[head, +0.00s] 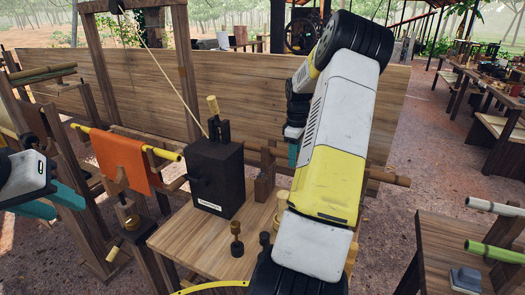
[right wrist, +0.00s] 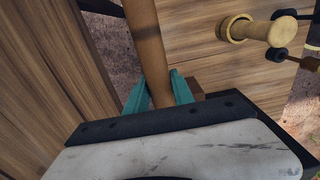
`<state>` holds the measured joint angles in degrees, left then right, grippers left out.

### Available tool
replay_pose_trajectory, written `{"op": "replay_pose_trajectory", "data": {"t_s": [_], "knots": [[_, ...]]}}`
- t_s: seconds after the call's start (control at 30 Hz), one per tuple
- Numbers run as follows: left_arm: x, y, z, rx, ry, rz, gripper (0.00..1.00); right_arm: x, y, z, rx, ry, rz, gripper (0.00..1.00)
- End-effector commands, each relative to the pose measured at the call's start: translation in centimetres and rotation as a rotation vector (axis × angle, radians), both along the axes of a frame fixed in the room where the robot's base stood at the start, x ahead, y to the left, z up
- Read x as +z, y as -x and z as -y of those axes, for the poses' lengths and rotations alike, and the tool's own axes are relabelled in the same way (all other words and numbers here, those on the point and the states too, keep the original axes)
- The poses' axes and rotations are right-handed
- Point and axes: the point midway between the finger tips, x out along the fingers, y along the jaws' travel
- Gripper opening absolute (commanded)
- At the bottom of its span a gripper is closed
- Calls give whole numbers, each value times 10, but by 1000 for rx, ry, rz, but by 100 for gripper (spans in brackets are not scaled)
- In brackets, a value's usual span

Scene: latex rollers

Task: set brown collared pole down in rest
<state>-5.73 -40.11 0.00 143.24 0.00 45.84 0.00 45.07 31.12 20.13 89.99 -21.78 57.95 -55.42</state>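The brown pole (head: 388,177) runs left to right behind my right arm in the head view, with a thicker collar-like part toward its right end. Its left part shows beside the black box. In the right wrist view the pole (right wrist: 146,35) lies between the two teal fingers of my right gripper (right wrist: 158,92), which appear to press on both sides. A wooden upright, seemingly the rest (head: 265,178), stands under the pole's left part; whether the pole touches it is unclear. My right arm hides the middle. My left gripper (head: 50,204) is at the left edge, fingers apart and empty.
A black box machine (head: 215,178) stands on the wooden table (head: 190,240), left of the rest. An orange cloth (head: 122,160) hangs on a yellow pole at left. A plank wall (head: 230,85) stands behind. Small knobbed pegs (head: 237,240) stand at the table's front.

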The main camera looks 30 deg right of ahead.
Motion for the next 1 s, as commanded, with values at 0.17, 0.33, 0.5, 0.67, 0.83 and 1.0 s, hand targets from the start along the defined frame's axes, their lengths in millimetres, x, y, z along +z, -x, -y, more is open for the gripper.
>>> {"op": "replay_pose_trajectory", "data": {"t_s": [0.17,0.33,0.5,0.67,0.83,1.0], "knots": [[0,0,0,0,0,0,36,2,0,0,0,1,2,0],[0,0,0,0,0,0,36,10,-1,0,0,2,3,0],[0,0,0,0,0,0,36,21,-1,0,0,2,3,0],[0,0,0,0,0,0,36,30,-1,0,1,2,3,0],[0,0,0,0,0,0,36,40,-1,0,0,2,3,0],[0,0,0,0,0,0,36,51,-1,0,0,2,3,0]]}}
